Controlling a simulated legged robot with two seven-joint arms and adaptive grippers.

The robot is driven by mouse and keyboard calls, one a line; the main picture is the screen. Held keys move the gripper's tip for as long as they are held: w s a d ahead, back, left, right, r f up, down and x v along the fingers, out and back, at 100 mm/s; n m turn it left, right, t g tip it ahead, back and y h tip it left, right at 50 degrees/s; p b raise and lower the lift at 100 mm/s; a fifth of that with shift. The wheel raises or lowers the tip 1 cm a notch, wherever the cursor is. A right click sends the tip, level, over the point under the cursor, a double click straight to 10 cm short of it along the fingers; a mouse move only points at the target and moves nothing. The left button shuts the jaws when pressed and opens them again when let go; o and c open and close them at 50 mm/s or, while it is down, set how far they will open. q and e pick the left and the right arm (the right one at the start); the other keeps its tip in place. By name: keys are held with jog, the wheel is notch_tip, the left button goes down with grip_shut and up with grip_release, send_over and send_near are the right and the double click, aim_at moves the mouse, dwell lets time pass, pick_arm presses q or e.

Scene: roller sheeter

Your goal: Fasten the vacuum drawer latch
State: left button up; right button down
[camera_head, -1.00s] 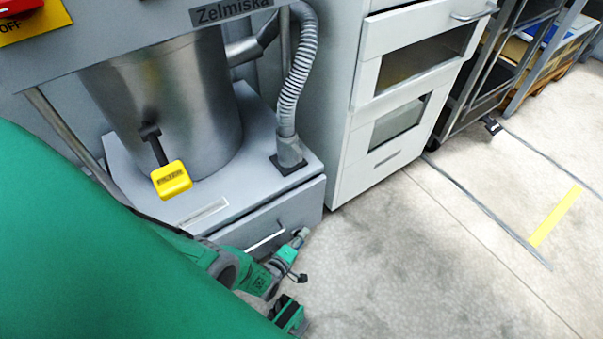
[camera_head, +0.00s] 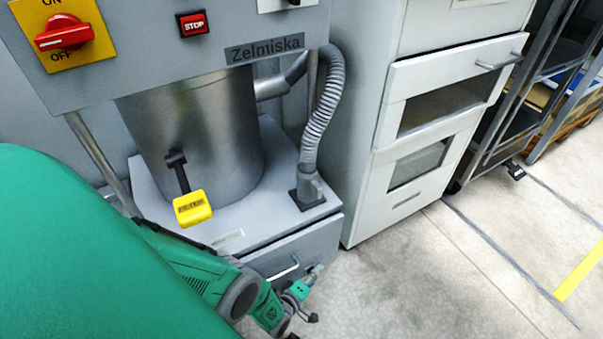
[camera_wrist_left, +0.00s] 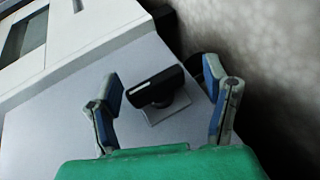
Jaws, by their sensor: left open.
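The vacuum drawer (camera_head: 305,260) is a grey drawer with a pale bar handle (camera_head: 284,269), low in the vacuum base. It looks closed in the head view. A black latch lever (camera_wrist_left: 155,87) on a small grey plate shows in the left wrist view, on a flat grey face. My left gripper (camera_wrist_left: 166,108) is open, with a finger on each side of the lever and gaps to both. In the head view the left gripper (camera_head: 304,289) is at the drawer's right front corner. The latch is not clearly visible there. My right gripper is not in view.
A steel canister (camera_head: 205,130) with a yellow-tipped filter lever (camera_head: 192,208) stands on the base (camera_head: 265,205). A ribbed hose (camera_head: 325,110) runs down beside it. A white cabinet (camera_head: 365,190) stands to the right. The floor (camera_head: 420,290) at the right front is clear.

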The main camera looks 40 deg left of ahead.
pick_arm(q)
jog(key=shift+r+g, duration=0.1)
jog(key=shift+g, duration=0.2)
